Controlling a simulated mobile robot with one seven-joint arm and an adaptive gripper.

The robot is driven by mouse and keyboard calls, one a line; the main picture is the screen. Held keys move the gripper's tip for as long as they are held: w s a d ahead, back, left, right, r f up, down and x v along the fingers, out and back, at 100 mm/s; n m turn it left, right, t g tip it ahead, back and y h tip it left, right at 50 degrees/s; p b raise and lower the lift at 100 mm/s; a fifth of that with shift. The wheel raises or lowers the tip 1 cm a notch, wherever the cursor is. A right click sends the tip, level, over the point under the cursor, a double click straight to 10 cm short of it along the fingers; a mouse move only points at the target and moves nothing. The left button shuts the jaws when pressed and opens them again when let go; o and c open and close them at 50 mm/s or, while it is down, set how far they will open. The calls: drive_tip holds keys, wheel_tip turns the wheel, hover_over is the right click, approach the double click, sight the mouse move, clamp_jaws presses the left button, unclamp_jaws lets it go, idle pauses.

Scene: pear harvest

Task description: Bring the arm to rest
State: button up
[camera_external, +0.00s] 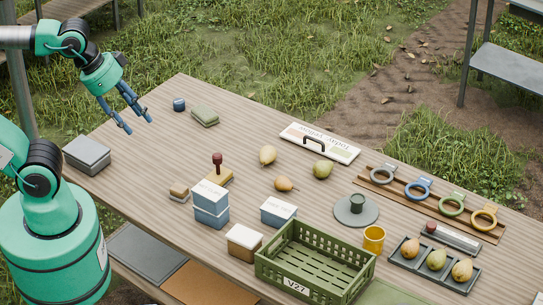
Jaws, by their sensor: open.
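My arm is green with dark joints and reaches in from the left edge of the external view. My gripper (137,116) has blue-grey fingers that point down and to the right. The fingers are spread apart, with nothing between them. The gripper hangs above the far left part of the wooden table (150,150) and touches nothing that I can see. Its exact height over the table is hard to tell.
Near the gripper are a grey box (87,154), a small dark blue item (179,104) and a green folded item (204,116). Pears (323,169), boxes (211,202) and a green crate (316,258) stand further right. The table's left middle is clear.

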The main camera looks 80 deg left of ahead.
wheel_tip(320, 180, down, 5)
drive_tip(key=b, duration=0.4)
drive_tip(key=shift+f+b, duration=0.15)
drive_tip(key=shift+b, duration=0.2)
